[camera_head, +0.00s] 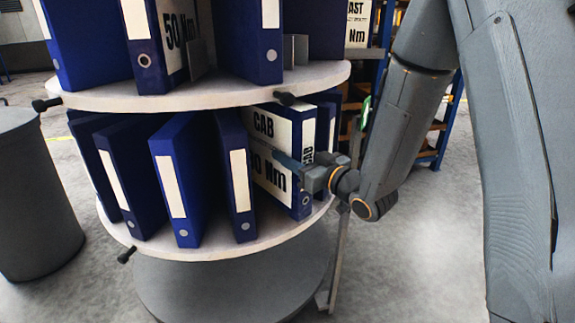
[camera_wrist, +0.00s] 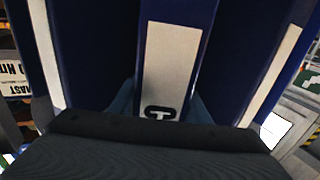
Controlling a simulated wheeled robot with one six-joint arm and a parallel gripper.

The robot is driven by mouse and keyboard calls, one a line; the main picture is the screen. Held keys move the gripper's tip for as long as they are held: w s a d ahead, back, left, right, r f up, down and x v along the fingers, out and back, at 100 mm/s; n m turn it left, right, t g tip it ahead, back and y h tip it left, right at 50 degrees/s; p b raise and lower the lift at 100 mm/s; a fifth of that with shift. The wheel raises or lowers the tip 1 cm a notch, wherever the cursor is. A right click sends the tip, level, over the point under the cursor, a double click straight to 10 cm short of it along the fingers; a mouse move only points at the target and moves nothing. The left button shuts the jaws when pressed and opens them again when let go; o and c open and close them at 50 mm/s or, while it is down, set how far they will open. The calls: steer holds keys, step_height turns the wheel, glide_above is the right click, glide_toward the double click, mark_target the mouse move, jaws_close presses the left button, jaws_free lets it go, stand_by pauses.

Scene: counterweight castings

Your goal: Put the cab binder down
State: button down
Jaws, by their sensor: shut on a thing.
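The cab binder (camera_head: 270,148) is blue with a white side label reading "CAB" and "Nm". It stands upright at the right of the lower tier (camera_head: 200,247) of a round binder carousel. Its bottom edge is at the tier's surface; I cannot tell whether it bears on it. My gripper (camera_head: 288,162) comes in from the right and is shut on this binder near its spine. In the wrist view the binder's spine label (camera_wrist: 172,60) sits between my two bluish fingers (camera_wrist: 160,100), which are partly hidden by the dark wrist body.
Several other blue binders (camera_head: 172,180) stand close on the left of the lower tier. The upper tier (camera_head: 200,92) holds more binders just above. Dark knobs (camera_head: 285,99) stick out from the tier rims. A grey bin (camera_head: 35,200) stands at left; shelving (camera_head: 440,130) is behind.

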steer(key=shift+w+a, duration=0.4)
steer(key=shift+w, duration=0.05)
steer(key=shift+f, duration=1.7)
steer(key=shift+f+b, duration=0.15)
steer(key=shift+b, duration=0.15)
steer(key=c, duration=1)
jaws_free()
